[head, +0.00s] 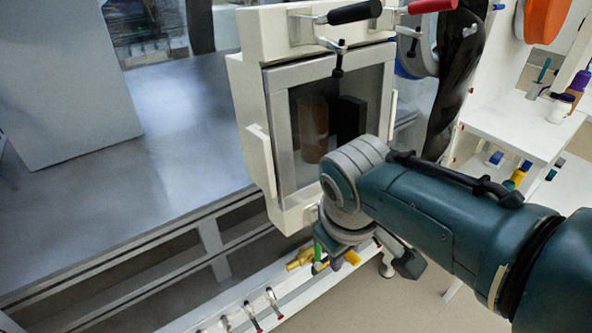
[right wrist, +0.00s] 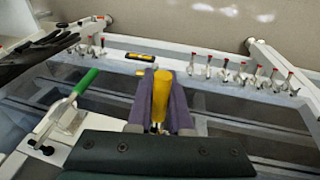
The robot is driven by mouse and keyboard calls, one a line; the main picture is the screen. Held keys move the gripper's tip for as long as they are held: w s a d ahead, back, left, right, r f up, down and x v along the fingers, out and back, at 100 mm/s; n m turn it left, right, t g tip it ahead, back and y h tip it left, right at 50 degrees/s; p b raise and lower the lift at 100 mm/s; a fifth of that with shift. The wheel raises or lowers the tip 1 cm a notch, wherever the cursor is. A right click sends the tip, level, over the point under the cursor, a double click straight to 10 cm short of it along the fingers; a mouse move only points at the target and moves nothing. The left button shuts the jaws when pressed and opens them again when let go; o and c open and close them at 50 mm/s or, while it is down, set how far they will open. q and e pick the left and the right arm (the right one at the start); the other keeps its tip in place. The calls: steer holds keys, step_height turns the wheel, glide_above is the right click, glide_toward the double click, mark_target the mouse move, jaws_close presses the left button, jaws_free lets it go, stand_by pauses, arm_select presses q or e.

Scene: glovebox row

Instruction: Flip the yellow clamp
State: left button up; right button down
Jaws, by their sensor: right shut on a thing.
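The yellow clamp shows as an upright yellow handle (right wrist: 161,95) between the two purple fingers of my right gripper (right wrist: 160,122) in the right wrist view. My right gripper is shut on this handle. My left gripper is in neither view.
A green-handled clamp (right wrist: 87,80) stands left of the gripper in the right wrist view. Several small red-tipped clamps (right wrist: 226,70) line the rail. Shelves (head: 525,125) stand at right.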

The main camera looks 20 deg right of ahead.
steer(key=c, duration=0.8)
jaws_free()
steer(key=shift+c, duration=0.2)
steer(key=p+v, duration=0.5)
steer(key=v, duration=0.5)
steer(key=shift+s+f, duration=0.1)
